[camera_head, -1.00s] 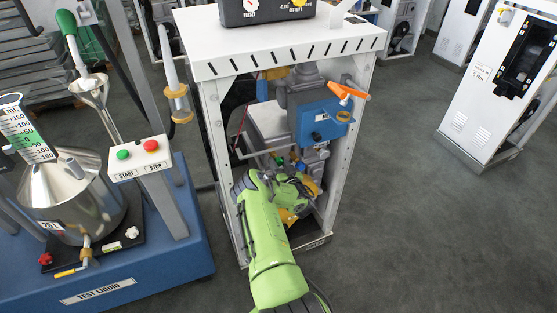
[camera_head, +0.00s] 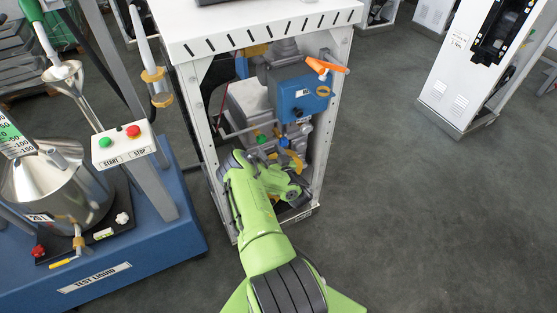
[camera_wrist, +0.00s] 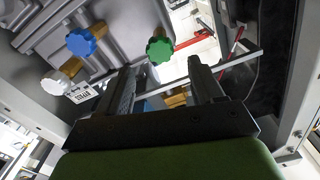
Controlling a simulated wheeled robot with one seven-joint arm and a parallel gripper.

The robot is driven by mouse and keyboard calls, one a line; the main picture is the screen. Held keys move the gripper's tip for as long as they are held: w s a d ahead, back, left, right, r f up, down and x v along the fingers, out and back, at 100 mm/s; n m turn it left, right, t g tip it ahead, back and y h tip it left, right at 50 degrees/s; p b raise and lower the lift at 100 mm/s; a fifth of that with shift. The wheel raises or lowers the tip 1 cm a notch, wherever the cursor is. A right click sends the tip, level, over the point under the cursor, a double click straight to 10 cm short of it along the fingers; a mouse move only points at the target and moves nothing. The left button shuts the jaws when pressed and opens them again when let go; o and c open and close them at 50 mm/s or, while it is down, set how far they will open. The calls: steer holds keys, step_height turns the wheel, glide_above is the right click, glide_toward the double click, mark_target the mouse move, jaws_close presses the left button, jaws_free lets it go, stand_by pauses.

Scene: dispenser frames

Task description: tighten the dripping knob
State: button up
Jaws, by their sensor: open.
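In the head view, the green knob (camera_head: 262,138) and blue knob (camera_head: 284,142) show just above my arm's end. My gripper (camera_wrist: 163,72) is open and empty. In the wrist view, the green knob lies just beyond the fingertips, roughly between them; I cannot tell how far. No drip can be made out on any knob. My arm hides the cabinet's lower part in the head view.
The cabinet's white posts (camera_head: 330,110) flank the opening. A blue box (camera_head: 303,95) with an orange lever (camera_head: 326,66) hangs above the knobs. A blue test-liquid stand (camera_head: 190,245) is on the left. Open floor lies to the right.

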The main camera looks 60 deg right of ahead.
steer(key=p+v, duration=0.9)
steer(key=p, duration=0.2)
stand_by(0.4)
